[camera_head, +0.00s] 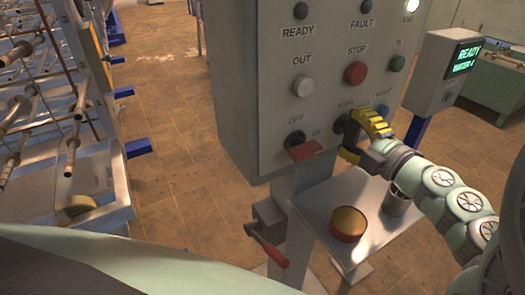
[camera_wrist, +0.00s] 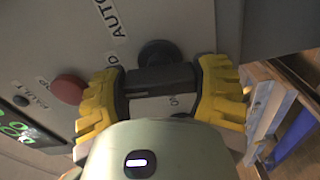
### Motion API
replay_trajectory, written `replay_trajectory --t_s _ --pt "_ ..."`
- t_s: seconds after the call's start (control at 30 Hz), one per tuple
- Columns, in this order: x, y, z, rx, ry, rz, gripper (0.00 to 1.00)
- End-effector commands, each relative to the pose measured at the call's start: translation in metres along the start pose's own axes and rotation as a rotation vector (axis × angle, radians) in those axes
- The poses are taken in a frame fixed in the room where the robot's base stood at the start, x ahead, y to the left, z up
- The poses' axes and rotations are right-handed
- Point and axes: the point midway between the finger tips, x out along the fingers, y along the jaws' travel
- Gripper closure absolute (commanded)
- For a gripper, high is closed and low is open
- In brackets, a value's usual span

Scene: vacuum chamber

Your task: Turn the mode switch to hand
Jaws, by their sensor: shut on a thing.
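The mode switch (camera_head: 345,128) is a black knob on the grey control panel (camera_head: 238,70), at the lower right of the panel's face in the head view. In the wrist view its black bar handle (camera_wrist: 160,78) lies roughly level across the picture, below its round base (camera_wrist: 158,52). My gripper (camera_head: 360,139) has yellow fingers. In the wrist view my gripper (camera_wrist: 161,84) is shut on the handle, one finger at each end. An AUTO label (camera_wrist: 107,14) shows above left of the knob. Another label beside the left finger is partly hidden. The fingers cover part of the switch in the head view.
A red-handled switch (camera_head: 305,150) sits left of the mode switch, the red STOP button (camera_head: 355,72) above. Below, a tray (camera_head: 320,210) holds a gold-topped red cylinder (camera_head: 348,223) and metal cup (camera_head: 398,200). A red-handled crank (camera_head: 268,246) projects below the panel.

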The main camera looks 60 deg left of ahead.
Motion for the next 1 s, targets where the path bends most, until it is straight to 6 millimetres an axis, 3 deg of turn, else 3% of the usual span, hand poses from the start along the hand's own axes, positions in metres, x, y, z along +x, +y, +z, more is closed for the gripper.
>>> replay_trajectory --t_s 0.33,0.87,0.9,1.0 --pt "-0.0006 -0.0022 0.0007 -0.132 -0.001 -0.003 0.71" --pt "-0.0007 -0.0008 0.0012 -0.155 -0.003 -0.003 0.71" --pt "-0.0007 -0.0008 0.0012 -0.155 -0.003 -0.003 0.28" --pt "-0.0006 -0.0006 0.001 -0.154 -0.003 -0.002 0.18"
